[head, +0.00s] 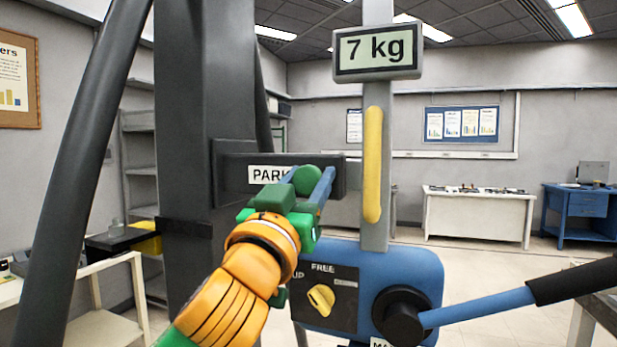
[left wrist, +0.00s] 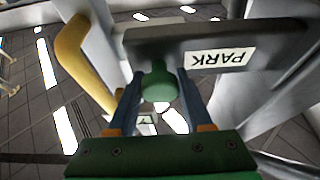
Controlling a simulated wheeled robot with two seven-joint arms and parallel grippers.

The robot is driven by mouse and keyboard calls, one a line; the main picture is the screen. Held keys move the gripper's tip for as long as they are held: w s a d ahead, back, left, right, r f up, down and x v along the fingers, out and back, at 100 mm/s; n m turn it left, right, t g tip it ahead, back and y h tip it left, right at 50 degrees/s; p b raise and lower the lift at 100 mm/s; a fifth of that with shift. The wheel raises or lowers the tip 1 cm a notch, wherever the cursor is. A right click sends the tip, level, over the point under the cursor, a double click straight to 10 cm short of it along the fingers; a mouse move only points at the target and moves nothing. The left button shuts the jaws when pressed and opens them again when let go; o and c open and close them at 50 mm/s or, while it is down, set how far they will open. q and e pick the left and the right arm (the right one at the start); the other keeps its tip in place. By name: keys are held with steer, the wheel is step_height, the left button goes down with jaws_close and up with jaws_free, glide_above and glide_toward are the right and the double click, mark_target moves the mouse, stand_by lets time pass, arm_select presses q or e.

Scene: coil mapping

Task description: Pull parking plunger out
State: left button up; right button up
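The parking plunger is a round green knob (head: 308,179) on the dark PARK block (head: 233,173), beside the white PARK label. The knob also shows in the left wrist view (left wrist: 158,83), against the block's near face (left wrist: 150,44). My left gripper (head: 309,184) is at the knob, one blue finger on each side of it. In the left wrist view the fingers (left wrist: 159,95) stand apart with the knob between their tips; the gaps are very narrow, and contact is hard to make out. My right gripper is not in view.
A thick dark column (head: 190,120) stands left of the block. A yellow handle (head: 373,165) rises on the right under the 7 kg display (head: 377,50). Below are a blue housing (head: 425,275) with a yellow knob (head: 320,299) and a blue lever (head: 478,306).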

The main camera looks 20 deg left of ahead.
arm_select(q)
jaws_close()
stand_by(1.1)
